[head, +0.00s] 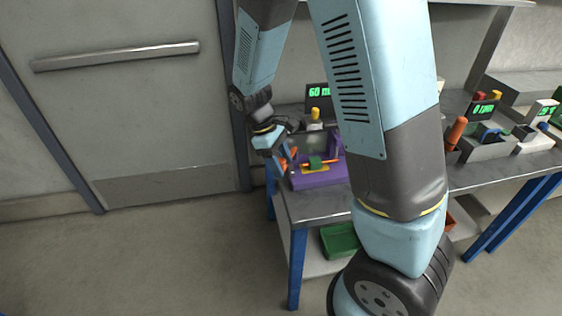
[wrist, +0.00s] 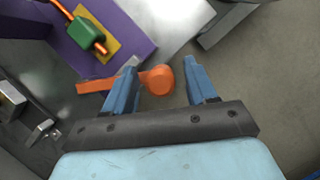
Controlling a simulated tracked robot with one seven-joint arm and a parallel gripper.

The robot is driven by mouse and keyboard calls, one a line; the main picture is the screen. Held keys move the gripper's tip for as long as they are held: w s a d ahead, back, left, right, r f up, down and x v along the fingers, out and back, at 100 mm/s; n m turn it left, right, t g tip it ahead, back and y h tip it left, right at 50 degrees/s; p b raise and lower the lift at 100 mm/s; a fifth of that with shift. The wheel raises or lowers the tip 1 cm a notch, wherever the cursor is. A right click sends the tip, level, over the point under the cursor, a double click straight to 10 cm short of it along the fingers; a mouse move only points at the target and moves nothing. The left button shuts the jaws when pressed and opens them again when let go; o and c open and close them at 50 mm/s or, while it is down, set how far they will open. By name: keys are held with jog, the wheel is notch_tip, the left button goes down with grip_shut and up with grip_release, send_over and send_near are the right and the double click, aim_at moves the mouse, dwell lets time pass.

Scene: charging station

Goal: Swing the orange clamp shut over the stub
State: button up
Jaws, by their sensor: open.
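The orange clamp (wrist: 160,79) shows in the wrist view as a bar with a rounded end, beside the purple fixture (wrist: 122,28). Its rounded end lies between the two blue fingers of my gripper (wrist: 162,68), nearer the left finger, which hides part of the bar. My gripper is open. A green block (wrist: 86,33) with an orange rod through it lies on a yellow plate on the fixture, apart from the clamp. I cannot tell for sure which part is the stub. In the head view my gripper (head: 285,158) is at the left side of the purple fixture (head: 322,177).
The fixture stands on a grey bench (head: 312,208) with blue legs. A display (head: 319,94) stands behind it. My arm hides the bench's middle. More devices (head: 490,135) stand at the right, and a green bin (head: 340,240) is on the lower shelf. The floor at left is clear.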

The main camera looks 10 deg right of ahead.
grip_shut()
dwell(0.5)
